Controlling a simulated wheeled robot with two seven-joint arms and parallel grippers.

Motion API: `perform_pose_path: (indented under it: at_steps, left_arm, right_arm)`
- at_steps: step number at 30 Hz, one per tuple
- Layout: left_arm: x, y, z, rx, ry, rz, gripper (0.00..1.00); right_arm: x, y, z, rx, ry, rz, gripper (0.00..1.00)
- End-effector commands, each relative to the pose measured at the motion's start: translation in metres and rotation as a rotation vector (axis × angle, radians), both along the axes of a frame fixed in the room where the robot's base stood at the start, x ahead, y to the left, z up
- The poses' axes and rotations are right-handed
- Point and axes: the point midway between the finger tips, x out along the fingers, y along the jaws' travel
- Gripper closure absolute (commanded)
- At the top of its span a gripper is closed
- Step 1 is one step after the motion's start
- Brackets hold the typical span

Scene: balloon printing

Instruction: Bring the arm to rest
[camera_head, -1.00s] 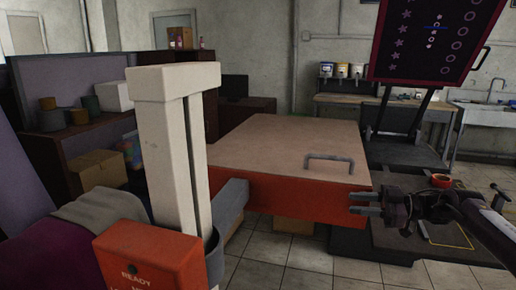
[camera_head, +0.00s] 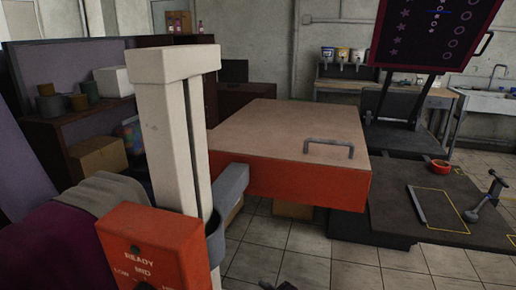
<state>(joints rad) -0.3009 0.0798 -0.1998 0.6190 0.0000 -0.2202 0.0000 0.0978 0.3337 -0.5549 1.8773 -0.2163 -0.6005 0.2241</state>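My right arm no longer crosses the right side of the head view. Only small dark tips show at the bottom edge (camera_head: 275,285), probably part of my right gripper; whether it is open or shut cannot be made out. My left gripper is not in view. The large press box with a pinkish top and red-orange sides (camera_head: 290,132) stands in the middle, with a grey handle (camera_head: 330,146) on its lid. The tips are below and in front of it, apart from it.
A white post machine (camera_head: 178,130) with an orange READY panel (camera_head: 150,250) stands close at the left. A dark platform at right (camera_head: 385,205) carries a red round bowl (camera_head: 440,166) and a lever (camera_head: 485,200). A tilted dark screen frame (camera_head: 432,35) stands behind. Tiled floor is clear in front.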

Motion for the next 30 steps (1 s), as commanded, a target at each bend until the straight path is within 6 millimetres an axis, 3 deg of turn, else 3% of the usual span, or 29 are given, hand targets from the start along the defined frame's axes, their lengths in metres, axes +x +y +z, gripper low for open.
perform_pose_path:
  at_steps: [1,6,12,24,30]
  left_arm:
    - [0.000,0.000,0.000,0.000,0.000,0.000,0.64]
    - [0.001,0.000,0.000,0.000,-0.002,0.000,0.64]
    - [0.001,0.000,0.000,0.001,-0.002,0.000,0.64]
    - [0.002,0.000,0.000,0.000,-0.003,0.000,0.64]
    - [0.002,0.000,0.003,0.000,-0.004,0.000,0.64]
  right_arm:
    - [-0.019,-0.018,-0.006,-0.012,0.079,-0.082,0.64]
    - [-0.076,-0.087,-0.021,-0.090,0.326,-0.297,0.64]
    - [-0.132,-0.139,-0.030,-0.152,0.533,-0.432,0.64]
    - [-0.222,-0.196,-0.031,-0.223,0.825,-0.574,0.64]
    - [-0.206,-0.192,-0.077,-0.230,0.832,-0.565,0.64]
